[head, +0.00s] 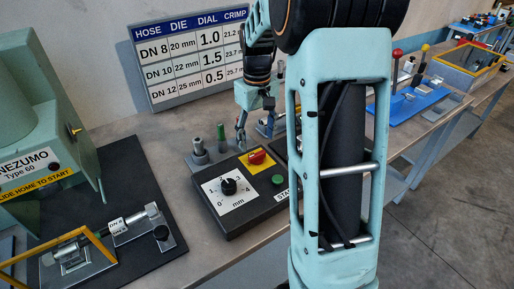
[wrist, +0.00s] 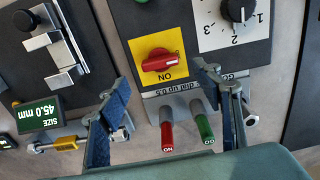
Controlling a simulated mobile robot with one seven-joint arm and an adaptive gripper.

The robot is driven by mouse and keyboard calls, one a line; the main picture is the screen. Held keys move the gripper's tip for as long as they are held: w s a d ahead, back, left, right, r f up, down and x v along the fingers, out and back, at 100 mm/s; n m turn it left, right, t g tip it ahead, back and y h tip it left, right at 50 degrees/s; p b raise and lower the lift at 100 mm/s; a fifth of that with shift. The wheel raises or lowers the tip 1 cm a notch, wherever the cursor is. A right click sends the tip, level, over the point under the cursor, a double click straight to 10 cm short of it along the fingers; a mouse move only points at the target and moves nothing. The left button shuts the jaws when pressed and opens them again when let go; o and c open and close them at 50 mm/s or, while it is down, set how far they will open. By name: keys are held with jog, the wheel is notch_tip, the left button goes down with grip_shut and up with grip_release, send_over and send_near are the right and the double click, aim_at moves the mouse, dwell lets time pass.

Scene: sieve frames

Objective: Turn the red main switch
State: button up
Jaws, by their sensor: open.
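The red main switch (head: 257,157) is a red knob on a yellow plate, on the dark control box (head: 236,210) on the bench. In the wrist view the red knob (wrist: 162,60) lies roughly level across its yellow plate, with lettering below it. My gripper (head: 256,122) is above and behind the box in the head view. In the wrist view my gripper (wrist: 160,80) is open, its two blue fingers apart to the lower left and lower right of the switch. Nothing is between the pads, and they do not touch the knob.
A black dial (head: 229,186) on a white scale and a green button (head: 278,180) share the box. A red handle (wrist: 167,135) and a green handle (wrist: 204,128) stand up near the fingers. A size readout (wrist: 38,116) is at left.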

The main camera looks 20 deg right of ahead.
aim_at(257, 154)
notch_tip(257, 154, up, 6)
jog(key=shift+r, duration=0.15)
dwell(0.5)
